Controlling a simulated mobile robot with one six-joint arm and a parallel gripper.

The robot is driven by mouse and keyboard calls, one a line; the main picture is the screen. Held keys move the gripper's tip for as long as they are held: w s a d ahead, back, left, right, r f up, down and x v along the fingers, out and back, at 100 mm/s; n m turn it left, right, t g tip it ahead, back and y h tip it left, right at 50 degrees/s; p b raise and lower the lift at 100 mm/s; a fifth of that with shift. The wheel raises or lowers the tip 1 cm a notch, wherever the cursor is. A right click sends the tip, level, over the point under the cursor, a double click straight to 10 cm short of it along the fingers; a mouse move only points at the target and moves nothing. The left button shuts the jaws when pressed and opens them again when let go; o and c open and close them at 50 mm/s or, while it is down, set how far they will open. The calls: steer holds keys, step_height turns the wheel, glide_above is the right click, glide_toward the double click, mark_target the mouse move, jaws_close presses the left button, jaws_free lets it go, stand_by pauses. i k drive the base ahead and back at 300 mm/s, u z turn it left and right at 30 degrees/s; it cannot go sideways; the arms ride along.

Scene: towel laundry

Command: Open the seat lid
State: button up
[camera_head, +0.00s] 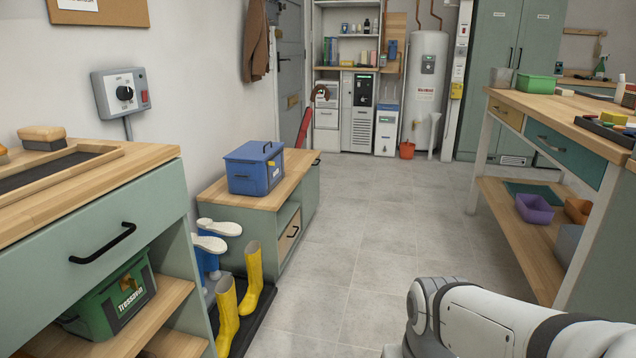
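A low green bench (300,213) stands by the left wall, past the near green cabinet. Its flat wooden top (297,168) appears to be the seat lid and lies closed. A blue box (255,168) with a dark handle stands on that top, near its middle. The bench front has an open niche and a small wooden drawer (289,233). My arm shows at the lower right, well apart from the bench. My gripper is out of the frame, so its state is hidden.
Yellow boots (251,283) and upturned white-soled boots (219,227) stand before the bench's near end. A green cabinet (100,225) is at the near left. A wood-topped workbench (545,108) stands at right. The grey tile floor (375,220) between is clear.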

mark_target(297, 160)
steer(key=z, duration=0.2)
steer(key=i, duration=3.15)
steer(key=u, duration=0.25)
steer(key=i, duration=1.1)
steer(key=u, duration=0.15)
